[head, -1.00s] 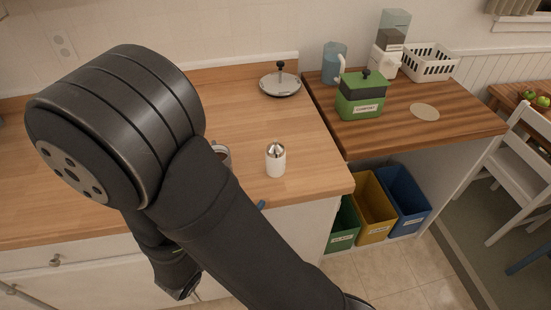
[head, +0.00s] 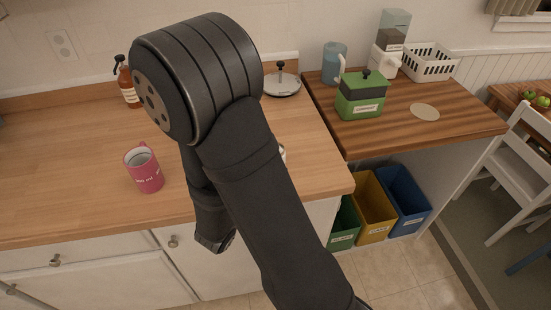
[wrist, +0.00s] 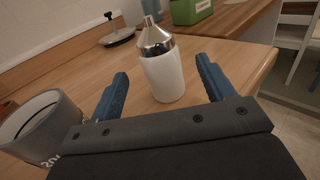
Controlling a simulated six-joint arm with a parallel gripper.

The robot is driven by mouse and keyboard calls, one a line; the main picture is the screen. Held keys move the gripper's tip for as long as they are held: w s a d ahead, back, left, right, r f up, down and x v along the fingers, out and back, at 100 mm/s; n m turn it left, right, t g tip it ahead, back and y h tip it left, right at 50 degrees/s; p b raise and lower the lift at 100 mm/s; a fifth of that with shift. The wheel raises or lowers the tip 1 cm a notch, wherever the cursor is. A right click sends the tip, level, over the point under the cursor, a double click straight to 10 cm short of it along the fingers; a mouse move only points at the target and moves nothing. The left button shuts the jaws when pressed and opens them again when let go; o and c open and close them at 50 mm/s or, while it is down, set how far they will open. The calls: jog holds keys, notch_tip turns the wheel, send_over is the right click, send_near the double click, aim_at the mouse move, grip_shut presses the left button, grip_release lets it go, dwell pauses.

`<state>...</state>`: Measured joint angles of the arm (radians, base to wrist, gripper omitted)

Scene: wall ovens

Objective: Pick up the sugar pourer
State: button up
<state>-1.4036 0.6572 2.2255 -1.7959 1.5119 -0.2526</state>
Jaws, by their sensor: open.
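The sugar pourer is a white cylinder with a shiny metal cone top. In the wrist view the sugar pourer (wrist: 165,76) stands upright on the wooden counter, ahead of my gripper and centred between its fingers. My gripper (wrist: 163,82) is open, with blue fingers spread to either side and nothing held. In the head view my arm covers almost all of the pourer; only a sliver (head: 283,152) shows at the arm's right edge. The gripper's fingers are hidden there.
A grey mug (wrist: 42,125) stands close to the left finger. A pink mug (head: 146,170) and an amber bottle (head: 130,88) are further left. A round lid (head: 282,85) lies behind. A green compost box (head: 360,103) stands on the darker counter to the right.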

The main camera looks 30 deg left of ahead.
jog(key=shift+w+a+r, duration=0.15)
jog(key=shift+w, duration=1.35)
jog(key=shift+w+a+r, duration=0.1)
jog(key=shift+w, duration=1.4)
jog(key=c, duration=1.2)
